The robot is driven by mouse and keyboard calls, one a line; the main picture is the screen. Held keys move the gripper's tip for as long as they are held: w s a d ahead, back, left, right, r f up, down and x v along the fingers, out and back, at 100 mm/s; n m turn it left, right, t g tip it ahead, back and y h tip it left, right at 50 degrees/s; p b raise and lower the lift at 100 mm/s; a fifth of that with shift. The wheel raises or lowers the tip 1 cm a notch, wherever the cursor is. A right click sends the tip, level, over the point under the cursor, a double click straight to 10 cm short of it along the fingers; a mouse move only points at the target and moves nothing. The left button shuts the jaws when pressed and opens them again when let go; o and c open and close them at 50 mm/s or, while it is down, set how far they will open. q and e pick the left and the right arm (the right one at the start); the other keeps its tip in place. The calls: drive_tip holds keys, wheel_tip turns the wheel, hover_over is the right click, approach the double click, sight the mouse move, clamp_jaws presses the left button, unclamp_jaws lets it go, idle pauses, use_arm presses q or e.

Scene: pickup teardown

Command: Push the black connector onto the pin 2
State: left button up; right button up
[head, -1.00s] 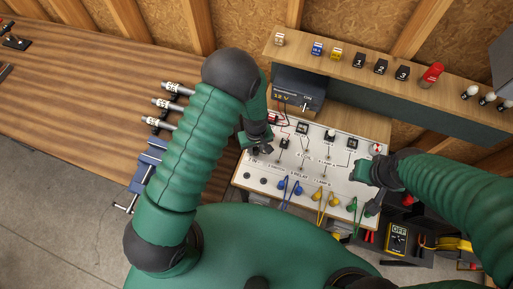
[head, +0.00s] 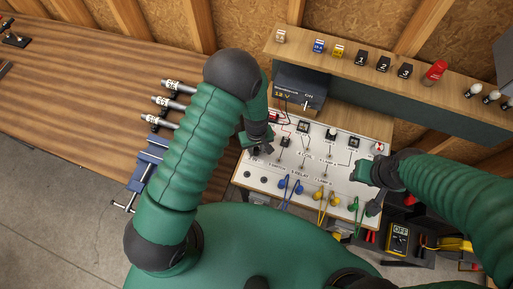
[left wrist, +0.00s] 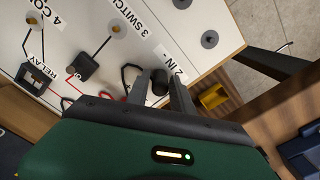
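The black connector (left wrist: 160,83) is a dark cylinder between the two fingers of my left gripper (left wrist: 163,92) in the left wrist view. The fingers appear closed on its sides. A black wire (left wrist: 128,76) loops beside them. The gripper is close to the printed label "2 IN -" on the white panel. Pin 2 itself is hidden by the connector and fingers, so I cannot tell whether they touch. In the head view my left gripper (head: 262,147) is over the panel's left part. My right gripper (head: 362,173) is over its right part; its fingers are unclear.
The white panel (head: 262,182) carries switches, lamps and blue, yellow and green leads. A 12 V supply (head: 299,91) stands behind it. A shelf (head: 435,85) with numbered parts runs along the back. A multimeter (head: 398,238) lies at right. The bench at left is largely clear.

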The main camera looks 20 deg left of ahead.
sight(256, 148)
use_arm(q)
drive_tip(key=o, duration=0.4)
wheel_tip(256, 148, up, 17)
drive_tip(key=b, duration=0.2)
drive_tip(key=shift+s+a+f+m+t+b, duration=0.45)
drive_tip(key=shift+s+a+m+b, duration=0.65)
drive_tip(key=shift+s, duration=0.45)
drive_tip(key=shift+s+a+f+m+t+b, duration=0.4)
drive_tip(key=shift+s+a+m+b, duration=0.7)
drive_tip(key=shift+s, duration=0.4)
drive_tip(key=shift+s+a+f+m+t+b, duration=0.4)
drive_tip(key=shift+s+a+m+b, duration=0.7)
drive_tip(key=shift+s, duration=0.45)
